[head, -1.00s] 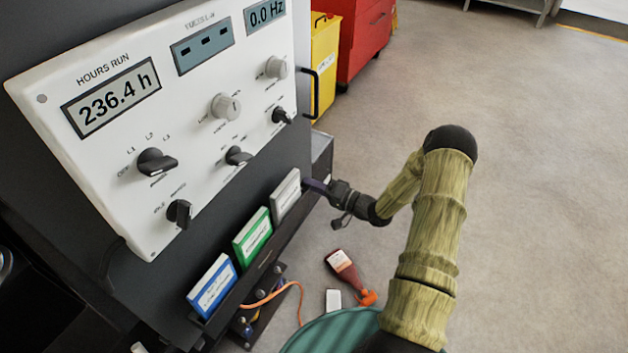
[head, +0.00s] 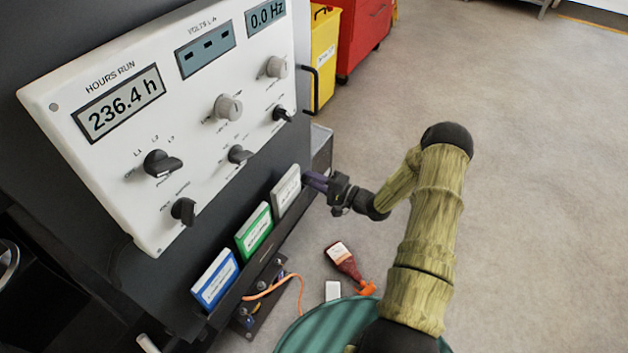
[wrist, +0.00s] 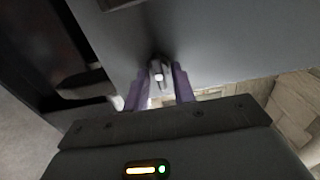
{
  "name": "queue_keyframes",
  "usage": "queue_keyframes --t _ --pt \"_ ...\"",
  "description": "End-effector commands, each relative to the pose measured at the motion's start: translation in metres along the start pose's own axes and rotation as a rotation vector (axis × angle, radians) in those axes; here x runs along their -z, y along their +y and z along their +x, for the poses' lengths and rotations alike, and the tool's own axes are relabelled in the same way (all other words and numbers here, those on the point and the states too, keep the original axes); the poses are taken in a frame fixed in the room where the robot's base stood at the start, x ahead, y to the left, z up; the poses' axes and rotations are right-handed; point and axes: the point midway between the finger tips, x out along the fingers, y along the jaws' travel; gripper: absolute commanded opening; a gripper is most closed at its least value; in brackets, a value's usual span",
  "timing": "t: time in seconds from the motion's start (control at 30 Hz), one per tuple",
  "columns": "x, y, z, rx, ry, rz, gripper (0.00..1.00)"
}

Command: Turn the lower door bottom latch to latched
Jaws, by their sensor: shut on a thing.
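My gripper (wrist: 159,88) shows in the wrist view with its purple fingers on either side of a small pale latch (wrist: 158,74), shut on it. The latch stands out from a grey door panel (wrist: 215,45). In the head view my gripper (head: 310,181) reaches the right side of the dark cabinet, low down, beside the grey binder. The latch itself is hidden in the head view. The wrist view is dim, so the latch's exact angle is hard to tell.
A rack (head: 262,262) with blue, green and grey binders stands close left of my gripper. A white control panel (head: 200,110) is above. A dark red bottle (head: 342,259) lies on the floor below. Open floor (head: 540,180) extends to the right.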

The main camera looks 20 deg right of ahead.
Motion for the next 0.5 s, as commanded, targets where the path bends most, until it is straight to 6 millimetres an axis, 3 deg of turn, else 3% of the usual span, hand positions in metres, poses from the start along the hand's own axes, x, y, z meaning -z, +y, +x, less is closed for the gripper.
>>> queue_keyframes --t 0.07,0.1,0.2,0.5 --pt "0.0004 0.0008 -0.0003 -0.002 0.002 0.001 0.03" --pt "0.0004 0.0008 -0.0003 -0.002 0.002 0.001 0.29" --pt "0.0003 0.0007 -0.0003 -0.002 0.001 0.0 0.46" --pt "0.0003 0.0002 -0.0013 -0.001 0.001 -0.001 0.46"
